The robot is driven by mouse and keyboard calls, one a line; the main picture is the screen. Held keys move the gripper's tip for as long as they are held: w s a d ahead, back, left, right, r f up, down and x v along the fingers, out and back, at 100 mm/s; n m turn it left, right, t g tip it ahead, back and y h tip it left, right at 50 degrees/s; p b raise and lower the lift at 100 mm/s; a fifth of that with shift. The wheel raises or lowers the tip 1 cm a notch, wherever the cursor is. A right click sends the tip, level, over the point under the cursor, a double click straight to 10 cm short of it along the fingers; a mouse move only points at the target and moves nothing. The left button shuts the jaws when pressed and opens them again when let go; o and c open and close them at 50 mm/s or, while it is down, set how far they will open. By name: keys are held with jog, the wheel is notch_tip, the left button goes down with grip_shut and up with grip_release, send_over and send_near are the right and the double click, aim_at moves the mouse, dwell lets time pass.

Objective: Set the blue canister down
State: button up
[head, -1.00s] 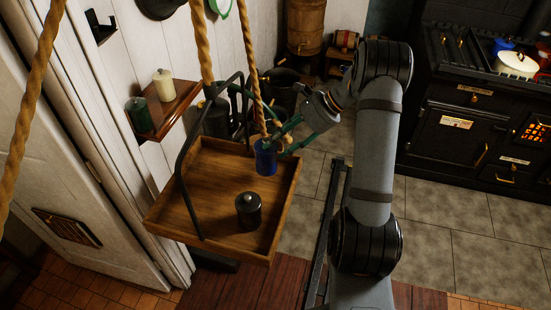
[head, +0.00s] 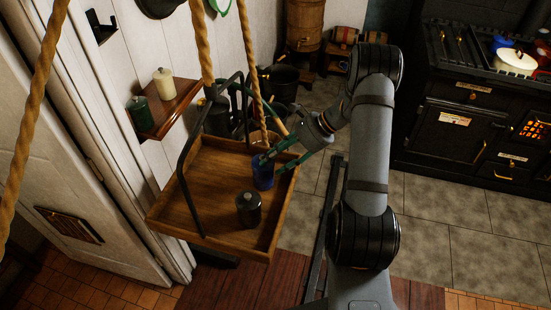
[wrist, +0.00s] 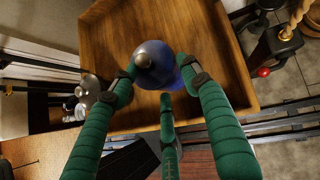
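The blue canister (head: 263,176) is upright or nearly so at the right side of the hanging wooden tray (head: 180,208), in the head view. My gripper (head: 270,163) has its green fingers around it, coming from the upper right. In the wrist view, the canister's blue lid with a pale knob (wrist: 152,64) sits between the green fingers (wrist: 157,84), which appear to press on its sides. The tray floor (wrist: 108,35) lies behind it. I cannot tell whether the canister's base touches the tray.
A black canister (head: 248,209) stands on the tray, in front of the blue one. Ropes (head: 253,75) and a dark metal bar (head: 182,165) rise around the tray. A wall shelf (head: 176,113) holds green and cream canisters. The tray's left part is clear.

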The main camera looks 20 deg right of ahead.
jog(key=o, duration=0.4)
jog(key=shift+o, duration=0.2)
jog(key=shift+r, duration=0.1)
jog(key=b+v, duration=0.3)
jog(key=v, duration=0.9)
jog(key=shift+o, duration=0.7)
